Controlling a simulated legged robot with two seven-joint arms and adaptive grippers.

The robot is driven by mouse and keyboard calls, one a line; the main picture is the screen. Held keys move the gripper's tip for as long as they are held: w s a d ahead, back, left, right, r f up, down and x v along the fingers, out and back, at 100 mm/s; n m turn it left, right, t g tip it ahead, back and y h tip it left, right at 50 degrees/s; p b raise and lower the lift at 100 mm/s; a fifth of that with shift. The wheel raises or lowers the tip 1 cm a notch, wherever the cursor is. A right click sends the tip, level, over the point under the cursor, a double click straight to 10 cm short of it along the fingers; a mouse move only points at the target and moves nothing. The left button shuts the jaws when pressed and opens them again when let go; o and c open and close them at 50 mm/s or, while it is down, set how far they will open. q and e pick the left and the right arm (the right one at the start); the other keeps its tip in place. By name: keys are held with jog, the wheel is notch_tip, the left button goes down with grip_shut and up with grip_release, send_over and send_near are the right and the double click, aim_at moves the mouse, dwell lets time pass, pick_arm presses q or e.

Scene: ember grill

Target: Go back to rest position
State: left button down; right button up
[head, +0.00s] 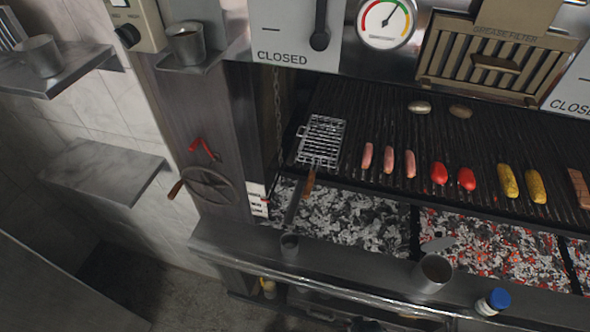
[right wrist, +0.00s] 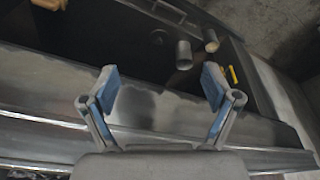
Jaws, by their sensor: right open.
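My right gripper (right wrist: 160,88) shows in the right wrist view, with its two blue-padded fingers spread wide apart and nothing between them. It hangs over a grey metal ledge. Neither gripper shows in the head view, and my left gripper is in no view.
The grill grate (head: 400,152) holds a wire basket (head: 322,140), sausages (head: 388,160), tomatoes (head: 438,173) and corn (head: 508,181) above the coals (head: 345,218). A metal cup (head: 432,274) and a blue-capped jar (head: 493,301) stand along the front ledge. A crank wheel (head: 208,186) is at left.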

jog(key=s+f+g+b, duration=0.1)
jog(key=s+f, duration=0.2)
jog(key=f, duration=0.7)
jog(key=s+f+b, duration=0.1)
jog(key=s+f, duration=0.3)
jog(key=f, duration=0.6)
jog(key=s+d+f+b, duration=0.1)
jog(key=s+d+f, duration=0.2)
jog(key=s+f, duration=0.8)
jog(key=shift+s+d+f+g, duration=0.2)
jog(key=shift+s+f+g, duration=0.15)
jog(key=shift+s, duration=1.1)
jog(key=shift+c, duration=0.2)
